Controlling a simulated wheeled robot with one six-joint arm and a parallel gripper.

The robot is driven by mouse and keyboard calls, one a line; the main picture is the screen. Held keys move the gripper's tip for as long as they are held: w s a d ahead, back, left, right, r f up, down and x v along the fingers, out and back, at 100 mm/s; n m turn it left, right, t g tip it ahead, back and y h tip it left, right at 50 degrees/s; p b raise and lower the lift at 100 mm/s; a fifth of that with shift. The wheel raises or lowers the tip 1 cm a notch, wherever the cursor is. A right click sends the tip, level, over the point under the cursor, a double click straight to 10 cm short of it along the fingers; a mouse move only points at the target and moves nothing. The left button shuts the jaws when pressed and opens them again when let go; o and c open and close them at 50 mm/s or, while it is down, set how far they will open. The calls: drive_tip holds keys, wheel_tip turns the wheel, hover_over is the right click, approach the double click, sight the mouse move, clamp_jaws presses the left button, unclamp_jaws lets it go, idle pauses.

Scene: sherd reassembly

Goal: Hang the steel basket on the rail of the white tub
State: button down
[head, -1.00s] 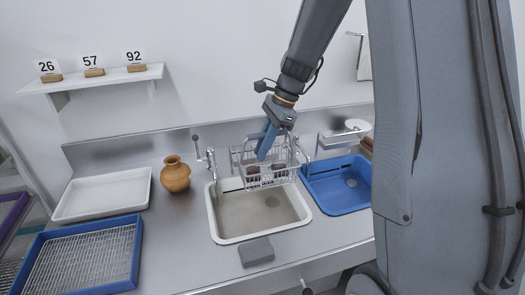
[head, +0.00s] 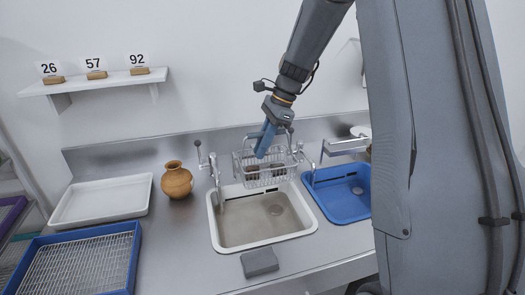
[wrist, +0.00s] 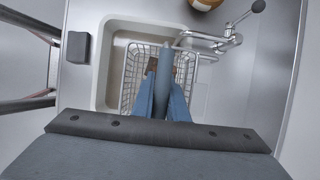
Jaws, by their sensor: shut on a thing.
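The steel basket (head: 282,180) is a wire basket with brown sherds (head: 252,170) inside. It hangs from my gripper (head: 262,152), whose blue fingers are shut on it, over the back part of the white tub (head: 217,240). In the wrist view the basket (wrist: 131,78) lies around and below the fingers (wrist: 163,75), inside the outline of the tub (wrist: 103,65). The fingers and basket hide part of the tub's back edge. I cannot clearly make out the rail or whether the basket touches it.
A chrome tap (head: 214,172) stands at the tub's back left, close to the basket. A blue tub (head: 345,205) is on the right. A clay jar (head: 177,181), a white tray (head: 100,202) and a blue-rimmed rack (head: 135,262) are on the left. A grey block (head: 260,262) lies in front.

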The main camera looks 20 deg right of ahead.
drive_tip(key=shift+f+b, duration=0.4)
drive_tip(key=shift+f, duration=1)
drive_tip(key=c, duration=1.7)
unclamp_jaws()
drive_tip(key=shift+o, duration=0.2)
